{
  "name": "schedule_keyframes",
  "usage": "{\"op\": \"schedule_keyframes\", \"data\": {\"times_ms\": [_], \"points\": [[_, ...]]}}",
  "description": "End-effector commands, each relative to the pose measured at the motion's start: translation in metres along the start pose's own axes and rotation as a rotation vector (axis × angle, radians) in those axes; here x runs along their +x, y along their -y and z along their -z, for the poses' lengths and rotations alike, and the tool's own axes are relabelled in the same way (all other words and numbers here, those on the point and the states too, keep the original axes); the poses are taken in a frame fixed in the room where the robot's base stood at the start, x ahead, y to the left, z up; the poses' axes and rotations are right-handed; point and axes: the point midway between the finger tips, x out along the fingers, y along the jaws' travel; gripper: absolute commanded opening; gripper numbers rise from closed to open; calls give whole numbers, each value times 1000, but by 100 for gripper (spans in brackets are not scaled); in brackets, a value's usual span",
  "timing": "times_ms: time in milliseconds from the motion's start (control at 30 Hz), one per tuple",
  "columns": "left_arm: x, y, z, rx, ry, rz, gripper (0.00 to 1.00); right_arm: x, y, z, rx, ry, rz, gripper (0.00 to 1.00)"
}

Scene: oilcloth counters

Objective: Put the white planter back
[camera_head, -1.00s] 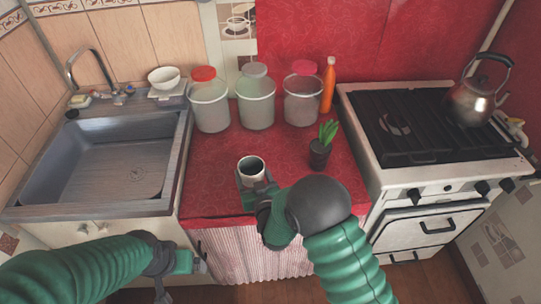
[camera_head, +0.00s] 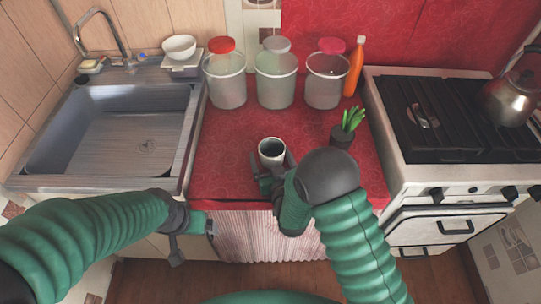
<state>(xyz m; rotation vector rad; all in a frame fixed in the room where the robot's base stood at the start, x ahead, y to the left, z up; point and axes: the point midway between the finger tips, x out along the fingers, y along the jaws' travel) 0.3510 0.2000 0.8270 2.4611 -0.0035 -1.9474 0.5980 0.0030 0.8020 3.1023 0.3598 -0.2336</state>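The white planter (camera_head: 271,152) is a small pale cup with a dark inside. It stands upright near the front of the red counter (camera_head: 232,150). My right gripper (camera_head: 272,168) is at it from the front, with a finger close along each side. Whether the fingers press on it is not clear, and its lower part is partly hidden. My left gripper (camera_head: 198,225) is low at the left, in front of the counter's front edge and away from the planter. No object shows in it, and its fingers are hard to make out.
A dark pot with a green plant (camera_head: 343,132) stands right of the planter. Several lidded jars (camera_head: 275,82) and an orange bottle (camera_head: 354,70) line the back. A sink (camera_head: 120,140) lies left, a stove (camera_head: 455,130) with a kettle (camera_head: 511,100) right. The counter's left middle is clear.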

Motion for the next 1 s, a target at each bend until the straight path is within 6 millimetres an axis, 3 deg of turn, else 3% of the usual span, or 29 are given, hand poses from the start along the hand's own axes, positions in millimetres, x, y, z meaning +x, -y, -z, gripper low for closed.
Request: {"op": "schedule_keyframes", "data": {"times_ms": [267,700,1000], "points": [[-1,0,0,1,0,0,89,-9,0,0,-1,0,0,91],[-3,0,1,0,0,0,89,-108,0,0,-1,0,0,91],[-3,0,1,0,0,0,89,-120,0,1,0,-2,-1,91]]}}
